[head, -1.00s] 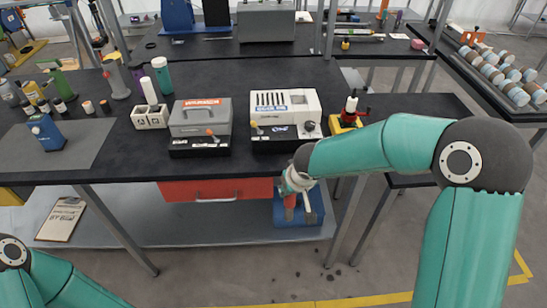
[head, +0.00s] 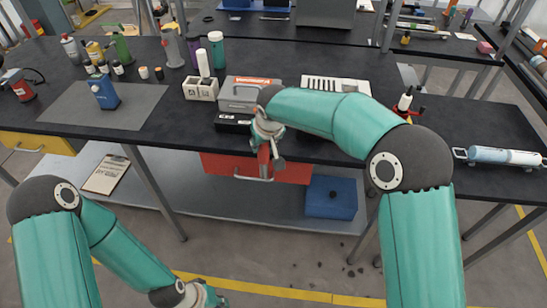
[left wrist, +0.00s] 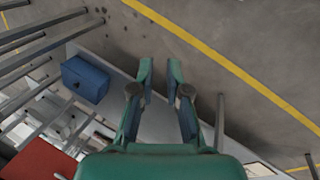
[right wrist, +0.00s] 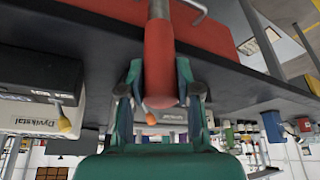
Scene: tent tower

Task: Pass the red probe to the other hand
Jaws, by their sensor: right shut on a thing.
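The red probe (head: 264,158) hangs from my right gripper (head: 268,134) in front of the bench's front edge in the head view. In the right wrist view the red handle of the probe (right wrist: 159,60) sits between the two fingers of my right gripper (right wrist: 160,85), with a grey shaft beyond it. My left gripper (head: 205,297) shows only partly at the bottom of the head view, low and apart from the probe. In the left wrist view my left gripper (left wrist: 160,72) has its fingers apart, with nothing between them.
A dark bench (head: 150,128) carries a grey case (head: 246,94), a white socket block (head: 200,90), a blue device (head: 103,92) and bottles. Below are a red drawer (head: 298,169), a blue box (head: 331,197) and a clipboard (head: 107,174) on a shelf.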

